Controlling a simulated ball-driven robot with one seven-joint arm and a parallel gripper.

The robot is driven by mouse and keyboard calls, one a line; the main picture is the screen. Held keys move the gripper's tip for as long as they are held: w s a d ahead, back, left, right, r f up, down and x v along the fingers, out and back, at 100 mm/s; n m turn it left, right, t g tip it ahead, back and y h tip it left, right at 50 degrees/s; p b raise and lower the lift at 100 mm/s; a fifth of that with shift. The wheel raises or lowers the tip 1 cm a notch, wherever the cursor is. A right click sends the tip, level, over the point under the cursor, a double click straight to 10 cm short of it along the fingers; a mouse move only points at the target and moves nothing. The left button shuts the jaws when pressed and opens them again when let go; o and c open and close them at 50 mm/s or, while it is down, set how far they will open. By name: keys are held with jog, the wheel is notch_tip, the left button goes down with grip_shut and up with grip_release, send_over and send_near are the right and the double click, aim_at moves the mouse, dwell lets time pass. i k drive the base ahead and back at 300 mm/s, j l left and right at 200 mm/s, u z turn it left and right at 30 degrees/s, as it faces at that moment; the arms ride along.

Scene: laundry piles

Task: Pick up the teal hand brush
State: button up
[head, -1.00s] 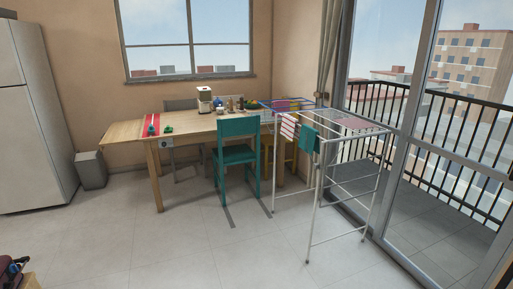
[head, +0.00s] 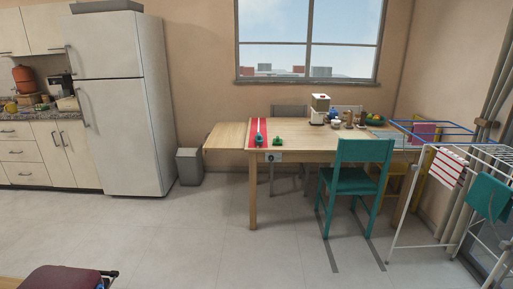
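On the wooden table (head: 330,156), a small slim bluish-teal item (head: 259,138) lies on a red runner near the left end. It may be the teal hand brush, but it is too small to be sure. A small green object (head: 278,140) sits just right of the runner; its kind is also unclear. My gripper is not in view.
A teal chair (head: 354,181) stands at the table's front right. A drying rack (head: 455,190) with cloths is at far right. A grey bin (head: 189,166) and fridge (head: 125,120) stand left. A dark red item (head: 62,278) is at lower left. The middle floor is clear.

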aim_at(259, 138)
jog(key=i+u, duration=0.1)
jog(key=i, duration=1.8)
jog(key=i+u, duration=0.1)
jog(key=i, duration=0.85)
jog(key=i+u, duration=0.15)
jog(key=i, duration=0.8)
jog(key=i+j+z, duration=0.15)
jog(key=i, duration=0.3)
jog(key=i+j+z, duration=0.15)
jog(key=i+j, duration=0.2)
jog(key=i, duration=0.1)
